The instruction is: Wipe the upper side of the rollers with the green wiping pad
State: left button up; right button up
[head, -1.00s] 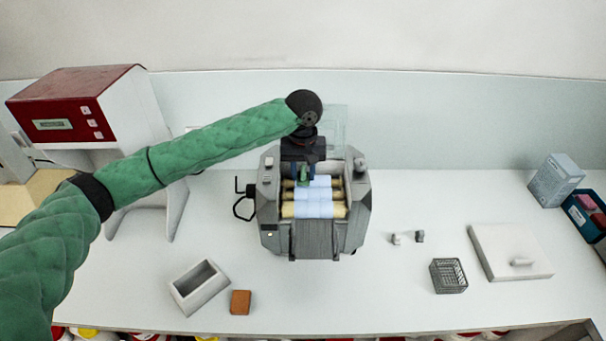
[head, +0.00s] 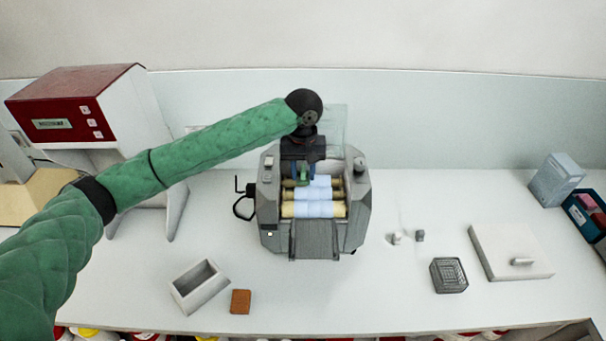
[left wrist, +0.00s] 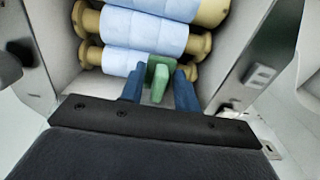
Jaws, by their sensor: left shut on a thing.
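The grey mill (head: 357,222) stands in the middle of the bench. Several rollers lie across its open top, with pale blue middles and yellowish ends; the front roller (head: 313,209) shows best in the head view. They also show in the left wrist view (left wrist: 143,33). My left gripper (head: 303,172) is over the rear of the rollers. In the left wrist view its blue fingers (left wrist: 159,88) are shut on the green wiping pad (left wrist: 160,78), which is at the roller nearest the gripper. I cannot tell whether the pad touches it. My right gripper is not in view.
A clear upright panel (head: 337,125) stands behind the mill, and a crank (head: 243,205) sticks out at its left. An open grey box (head: 200,287) and a brown block (head: 240,301) lie front left. A wire basket (head: 449,275) and a white lid (head: 510,252) lie right.

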aim_at(314, 206)
pick_arm(q)
jog(key=shift+w, duration=0.35)
jog(key=shift+s, duration=4.8)
jog(key=shift+d, duration=1.4)
jog(key=shift+w+f, duration=0.1)
jog(key=shift+w, duration=1.6)
jog(key=shift+w, duration=3.1)
jog(key=shift+s, duration=4.8)
jog(key=shift+r, duration=0.2)
